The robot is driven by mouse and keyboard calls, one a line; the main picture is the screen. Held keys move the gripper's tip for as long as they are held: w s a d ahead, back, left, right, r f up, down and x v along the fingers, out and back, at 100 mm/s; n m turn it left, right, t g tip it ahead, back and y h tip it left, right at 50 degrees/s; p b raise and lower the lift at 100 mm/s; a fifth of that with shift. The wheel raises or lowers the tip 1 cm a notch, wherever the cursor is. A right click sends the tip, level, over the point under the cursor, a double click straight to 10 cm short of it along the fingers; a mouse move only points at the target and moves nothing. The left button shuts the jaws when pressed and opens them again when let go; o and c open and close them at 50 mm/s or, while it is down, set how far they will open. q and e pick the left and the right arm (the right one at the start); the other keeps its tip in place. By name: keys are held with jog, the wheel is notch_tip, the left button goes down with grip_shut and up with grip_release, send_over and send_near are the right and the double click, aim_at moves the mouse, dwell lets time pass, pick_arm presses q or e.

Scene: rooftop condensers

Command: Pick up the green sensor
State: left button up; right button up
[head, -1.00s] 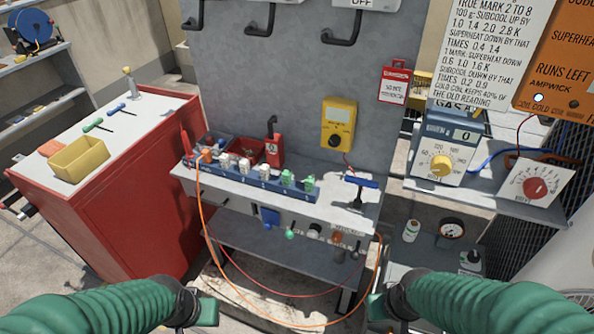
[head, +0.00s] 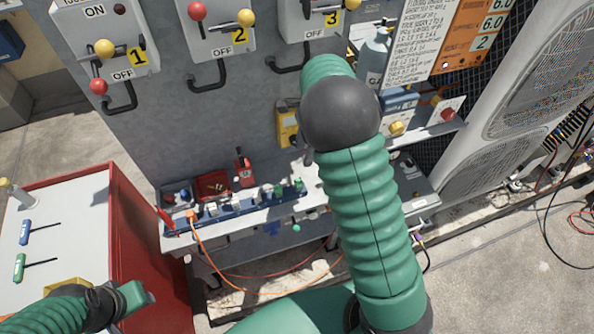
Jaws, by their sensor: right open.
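Which one is meant I cannot tell. The blue rack (head: 235,211) also holds several whitish pieces. My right arm rises across the middle, just right of the rack. My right gripper (head: 306,155) is mostly hidden behind its black joint, above and apart from the green pieces; it is open. My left gripper (head: 135,296) is at the lower left, far from the rack; its jaws are unclear.
A red cabinet (head: 140,255) with screwdrivers and a yellow bin (head: 68,287) stands at left. A yellow meter (head: 286,126) hangs behind the rack, partly covered. A red holder (head: 244,170) stands behind the rack. An orange cable (head: 205,255) hangs in front. Switch boxes are above.

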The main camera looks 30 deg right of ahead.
send_near(299, 181)
jog(key=a+f, duration=0.1)
jog(key=f, duration=0.2)
jog(key=a+f, duration=0.1)
jog(key=f, duration=0.1)
jog(key=shift+a, duration=0.3)
jog(key=f, duration=0.2)
jog(key=d+f, duration=0.1)
jog(key=f, duration=0.2)
jog(key=shift+w+p, duration=0.15)
jog(key=shift+p, duration=0.25)
jog(key=shift+w+f, duration=0.15)
jog(key=shift+f, duration=0.15)
jog(key=shift+a+r, duration=0.1)
jog(key=shift+r, duration=0.05)
jog(key=c, duration=0.7)
grip_shut()
